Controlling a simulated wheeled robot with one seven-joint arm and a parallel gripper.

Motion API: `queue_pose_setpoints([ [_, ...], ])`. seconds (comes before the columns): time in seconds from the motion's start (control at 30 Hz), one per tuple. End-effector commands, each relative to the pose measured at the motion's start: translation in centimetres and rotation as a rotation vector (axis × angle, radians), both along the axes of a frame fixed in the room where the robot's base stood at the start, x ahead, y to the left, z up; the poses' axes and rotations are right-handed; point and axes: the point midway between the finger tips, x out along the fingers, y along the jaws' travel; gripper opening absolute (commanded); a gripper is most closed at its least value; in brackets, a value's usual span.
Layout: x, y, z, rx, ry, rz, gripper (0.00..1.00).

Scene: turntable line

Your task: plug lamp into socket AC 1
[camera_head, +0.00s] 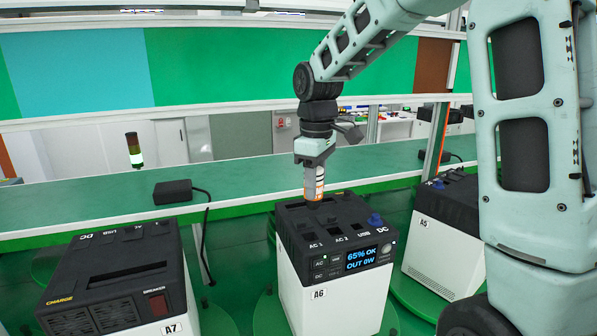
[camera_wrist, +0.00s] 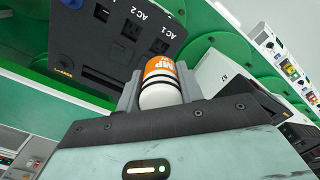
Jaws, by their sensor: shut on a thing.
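My gripper (camera_head: 315,170) is shut on the lamp (camera_head: 320,185), a white and orange cylinder with dark bands. The lamp also shows between the fingers in the wrist view (camera_wrist: 160,88). It is held roughly upright over the rear of the top of unit A6 (camera_head: 345,290). I cannot tell whether its lower end touches the unit. Socket AC 1 (camera_head: 308,236) is at the front left of that top, in front of the lamp's lower end, with AC 2 to its right. The AC 1 label (camera_wrist: 158,48) shows just beyond the lamp in the wrist view.
Unit A7 (camera_head: 115,275) stands at left and unit A5 (camera_head: 445,235) at right, on green turntables. A black adapter (camera_head: 173,192) with a hanging cable lies on the green shelf (camera_head: 90,198) behind. A6's display reads 65% OK, OUT 0W. A blue knob (camera_head: 375,220) rises by DC.

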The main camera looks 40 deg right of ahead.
Motion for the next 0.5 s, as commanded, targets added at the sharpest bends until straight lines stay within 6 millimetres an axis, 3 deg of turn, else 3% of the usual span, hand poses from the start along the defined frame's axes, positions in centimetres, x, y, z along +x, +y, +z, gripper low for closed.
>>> queue_pose_setpoints([
  [0.27, 0.0, 0.0, -0.6, -0.001, 0.0, -0.001, 0.11],
  [0.5, 0.0, 0.0, -2.4, -0.001, 0.0, -0.001, 0.11],
])
